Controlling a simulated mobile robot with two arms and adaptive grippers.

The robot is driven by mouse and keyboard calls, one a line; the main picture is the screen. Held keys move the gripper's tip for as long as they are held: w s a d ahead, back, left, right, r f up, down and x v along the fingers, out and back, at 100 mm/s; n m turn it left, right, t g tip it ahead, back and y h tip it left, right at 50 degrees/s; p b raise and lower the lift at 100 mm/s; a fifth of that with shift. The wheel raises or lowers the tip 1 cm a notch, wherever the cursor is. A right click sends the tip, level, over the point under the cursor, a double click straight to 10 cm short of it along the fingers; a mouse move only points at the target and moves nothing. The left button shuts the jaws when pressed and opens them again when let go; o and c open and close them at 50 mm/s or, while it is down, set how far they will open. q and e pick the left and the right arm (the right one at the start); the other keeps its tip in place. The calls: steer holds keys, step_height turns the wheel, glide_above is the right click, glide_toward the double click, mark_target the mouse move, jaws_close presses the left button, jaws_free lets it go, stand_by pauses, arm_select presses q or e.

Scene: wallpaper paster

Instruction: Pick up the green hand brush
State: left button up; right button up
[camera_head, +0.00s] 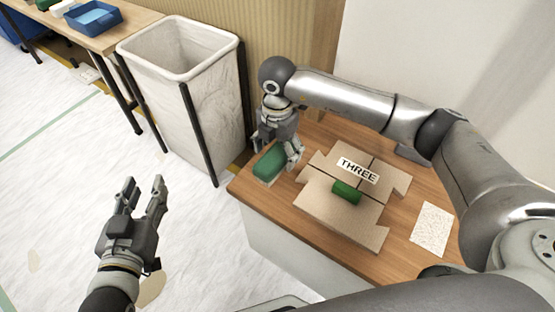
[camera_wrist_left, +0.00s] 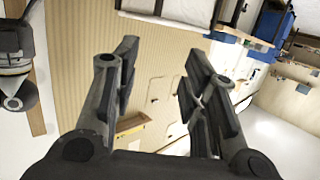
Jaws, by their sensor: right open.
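The green hand brush (camera_head: 269,163) lies at the left corner of the wooden table, green back up with a pale strip under it. My right gripper (camera_head: 277,150) reaches down over its far side, fingers open and very close to it. I cannot tell whether they touch it, and the gripper hides part of the brush. My left gripper (camera_head: 143,186) is open and empty over the floor at the lower left. Its two spread fingers also show in the left wrist view (camera_wrist_left: 158,68), with nothing between them.
A cardboard piece labelled THREE (camera_head: 322,206) lies on the wooden table (camera_head: 390,254) with a green roll (camera_head: 346,191) on it. A white textured sheet (camera_head: 432,229) lies at right. A tall lined bin (camera_head: 190,110) stands left of the table. A blue tray (camera_head: 93,18) sits on the back table.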

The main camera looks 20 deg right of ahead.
arm_select(q)
steer(key=shift+w+d+r+t, duration=0.15)
steer(key=shift+r+t, duration=0.2)
steer(key=shift+r, duration=0.25)
steer(key=shift+w+d+r+t, duration=0.1)
steer(key=shift+r+t, duration=0.25)
steer(key=shift+r, duration=0.2)
arm_select(e)
steer(key=shift+f, duration=0.85)
steer(key=c, duration=1.2)
